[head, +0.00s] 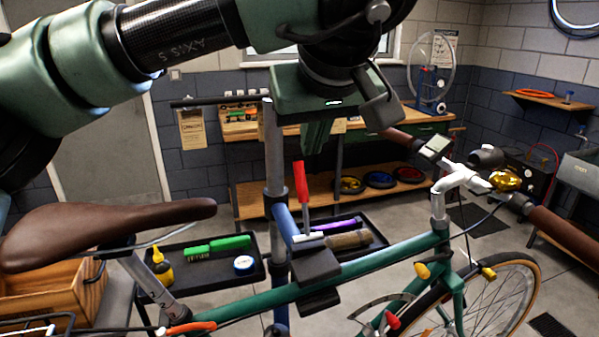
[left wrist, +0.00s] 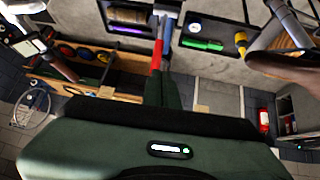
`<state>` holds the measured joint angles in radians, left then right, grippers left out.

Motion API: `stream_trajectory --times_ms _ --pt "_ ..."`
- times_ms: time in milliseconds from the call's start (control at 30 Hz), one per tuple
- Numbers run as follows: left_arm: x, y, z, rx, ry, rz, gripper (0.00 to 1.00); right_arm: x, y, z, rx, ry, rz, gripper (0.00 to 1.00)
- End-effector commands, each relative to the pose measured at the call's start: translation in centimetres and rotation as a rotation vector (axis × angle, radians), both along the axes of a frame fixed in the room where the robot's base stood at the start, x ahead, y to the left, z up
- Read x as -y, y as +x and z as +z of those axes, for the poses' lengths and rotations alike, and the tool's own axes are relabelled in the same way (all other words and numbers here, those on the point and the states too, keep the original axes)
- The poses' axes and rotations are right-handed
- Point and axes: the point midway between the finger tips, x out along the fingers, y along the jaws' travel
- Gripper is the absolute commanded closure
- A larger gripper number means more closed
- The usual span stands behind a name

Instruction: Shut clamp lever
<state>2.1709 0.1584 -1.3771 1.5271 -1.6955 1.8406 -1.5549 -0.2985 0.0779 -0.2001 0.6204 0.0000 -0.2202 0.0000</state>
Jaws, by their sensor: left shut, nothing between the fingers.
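The clamp lever (head: 301,187) has a red grip and a metal stem and stands nearly upright above the clamp head (head: 318,272). The dark clamp jaws sit around the green top tube (head: 375,260) of the bike. My left gripper (head: 317,142) is shut and empty, pointing down just above and slightly right of the lever's red tip in the head view. In the left wrist view the red lever (left wrist: 157,56) shows beside the shut fingers (left wrist: 168,92); I cannot tell whether they touch. My right gripper is not in view.
The stand post (head: 273,160) rises just left of the lever. Black trays (head: 258,280) with tools flank the post. The brown saddle (head: 110,230) is at the left and the handlebar (head: 455,185) at the right. A workbench (head: 240,128) stands behind.

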Motion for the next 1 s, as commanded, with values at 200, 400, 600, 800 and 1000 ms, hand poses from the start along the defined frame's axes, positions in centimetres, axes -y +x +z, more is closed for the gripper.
stream_trajectory --times_ms 200,400,600,800,1000 --pt "-0.1 0.0 0.1 0.003 0.006 0.003 1.00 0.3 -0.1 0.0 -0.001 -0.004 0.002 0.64" --pt "-0.2 0.3 -0.2 0.000 0.005 0.004 1.00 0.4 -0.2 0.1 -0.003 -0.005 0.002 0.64" --pt "-0.5 2.0 -2.3 -0.004 0.005 0.004 1.00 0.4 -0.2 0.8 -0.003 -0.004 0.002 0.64" --pt "-0.9 4.8 -5.6 -0.005 0.005 0.003 1.00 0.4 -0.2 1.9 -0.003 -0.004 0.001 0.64" --pt "-1.2 7.5 -8.0 -0.003 0.003 0.004 1.00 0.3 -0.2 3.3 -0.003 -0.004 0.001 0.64"
